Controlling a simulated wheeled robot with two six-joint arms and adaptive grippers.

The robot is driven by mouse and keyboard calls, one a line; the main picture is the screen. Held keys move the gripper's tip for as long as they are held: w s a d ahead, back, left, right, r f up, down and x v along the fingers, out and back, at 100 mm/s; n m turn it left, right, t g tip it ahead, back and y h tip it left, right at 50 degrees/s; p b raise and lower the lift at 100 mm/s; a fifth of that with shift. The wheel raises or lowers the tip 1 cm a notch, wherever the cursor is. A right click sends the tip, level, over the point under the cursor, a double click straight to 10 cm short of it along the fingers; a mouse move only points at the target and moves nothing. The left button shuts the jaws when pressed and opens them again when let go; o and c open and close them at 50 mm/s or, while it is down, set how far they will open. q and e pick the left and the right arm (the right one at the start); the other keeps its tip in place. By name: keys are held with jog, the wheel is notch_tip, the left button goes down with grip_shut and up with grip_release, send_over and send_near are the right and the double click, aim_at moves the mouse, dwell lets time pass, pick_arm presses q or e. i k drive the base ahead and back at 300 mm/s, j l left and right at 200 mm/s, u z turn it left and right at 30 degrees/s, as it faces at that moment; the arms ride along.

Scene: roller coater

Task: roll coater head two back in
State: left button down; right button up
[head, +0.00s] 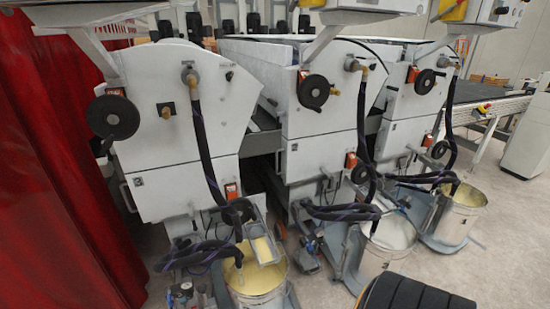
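Three white coater heads stand in a row: the left head (165,140), the middle head (318,120) and the right head (404,105). Each carries a black handwheel and thick dark hoses. The middle head's handwheel (313,92) is on its front face. A dark gap separates the left and middle heads; a narrower one lies between the middle and right heads. The heads' numbers are not readable. Neither of my grippers is in view.
Open buckets stand before the heads: a left one with yellow liquid (262,290), a middle one with whitish liquid (378,262) and a right one (455,222). Hoses hang into them. A red curtain (50,150) closes off the left. Grey floor (505,240) is free at right.

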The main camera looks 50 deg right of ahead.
aim_at(312, 141)
jog(key=l, duration=0.4)
jog(key=k+l+u, duration=0.1)
jog(key=l, duration=0.3)
jog(key=k+l+u, duration=0.1)
jog(key=l, duration=0.35)
jog(key=k+l, duration=0.15)
jog(key=l, duration=0.25)
jog(key=k+l+u, duration=0.1)
jog(key=l, duration=0.3)
jog(key=k+l, duration=0.15)
jog(key=l, duration=0.45)
jog(key=k+l, duration=0.15)
jog(key=l, duration=0.45)
jog(key=k+l, duration=0.2)
jog(key=l, duration=0.35)
jog(key=k+l, duration=0.15)
jog(key=l, duration=0.45)
jog(key=k+l, duration=0.15)
jog(key=l, duration=0.45)
jog(key=k+l, duration=0.15)
jog(key=l, duration=0.45)
jog(key=k+l, duration=0.15)
jog(key=l, duration=0.45)
jog(key=k+l, duration=0.2)
jog(key=l, duration=0.35)
